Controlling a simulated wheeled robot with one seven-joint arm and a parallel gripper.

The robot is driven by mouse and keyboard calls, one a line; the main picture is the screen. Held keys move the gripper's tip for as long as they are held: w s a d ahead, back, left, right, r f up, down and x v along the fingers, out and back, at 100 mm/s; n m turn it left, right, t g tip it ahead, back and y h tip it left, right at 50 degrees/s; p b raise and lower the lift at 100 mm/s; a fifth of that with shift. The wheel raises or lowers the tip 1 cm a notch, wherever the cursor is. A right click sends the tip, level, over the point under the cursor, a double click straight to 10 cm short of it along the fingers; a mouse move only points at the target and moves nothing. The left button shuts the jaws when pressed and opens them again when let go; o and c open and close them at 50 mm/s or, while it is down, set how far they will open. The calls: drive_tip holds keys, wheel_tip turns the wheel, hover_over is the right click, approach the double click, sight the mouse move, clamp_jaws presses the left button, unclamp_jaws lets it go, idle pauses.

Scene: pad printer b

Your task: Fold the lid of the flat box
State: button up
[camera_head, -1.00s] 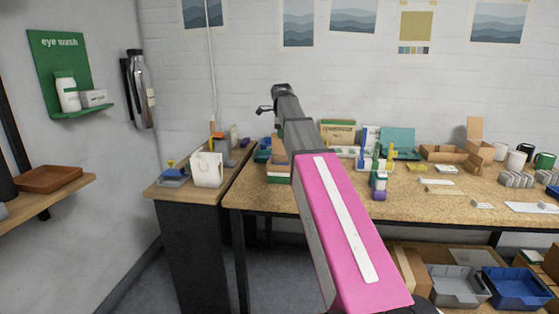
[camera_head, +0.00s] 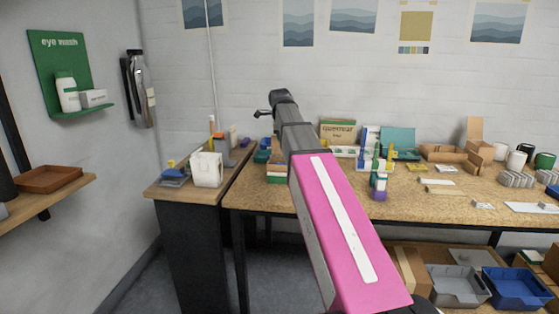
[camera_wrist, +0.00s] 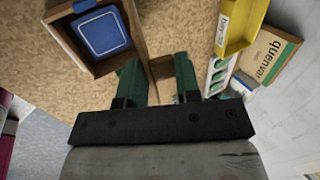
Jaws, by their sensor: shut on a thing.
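In the wrist view my gripper (camera_wrist: 157,60) has two green fingers pointing away from the camera. A small brown cardboard-coloured piece (camera_wrist: 163,70) shows between the fingers; I cannot tell clearly whether it is the flat box's lid. An open brown box (camera_wrist: 62,45) with a blue, white-edged item (camera_wrist: 102,33) in it lies just left of the fingers. A brown open box (camera_head: 440,153) and a cardboard box with a raised flap (camera_head: 474,130) stand at the bench's right.
Right of the fingers are a yellow bin (camera_wrist: 240,25), a white holder with green rings (camera_wrist: 217,77) and a printed carton (camera_wrist: 272,55). The speckled bench (camera_head: 430,205) has bare room at its front.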

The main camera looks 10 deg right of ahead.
drive_tip(key=shift+s+a+f+t, duration=0.2)
drive_tip(key=shift+s+t, duration=0.4)
drive_tip(key=shift+s, duration=0.1)
drive_tip(key=shift+s+a+f+t+h, duration=0.1)
drive_tip(key=shift+s+t+h, duration=0.2)
drive_tip(key=shift+t, duration=0.1)
drive_tip(key=shift+s+a+f+t, duration=0.1)
drive_tip(key=shift+s+f+t, duration=0.15)
drive_tip(key=shift+s+t, duration=0.25)
drive_tip(key=shift+s+a+f+t+h, duration=0.2)
drive_tip(key=shift+s+t+h, duration=0.15)
drive_tip(key=shift+t, duration=0.35)
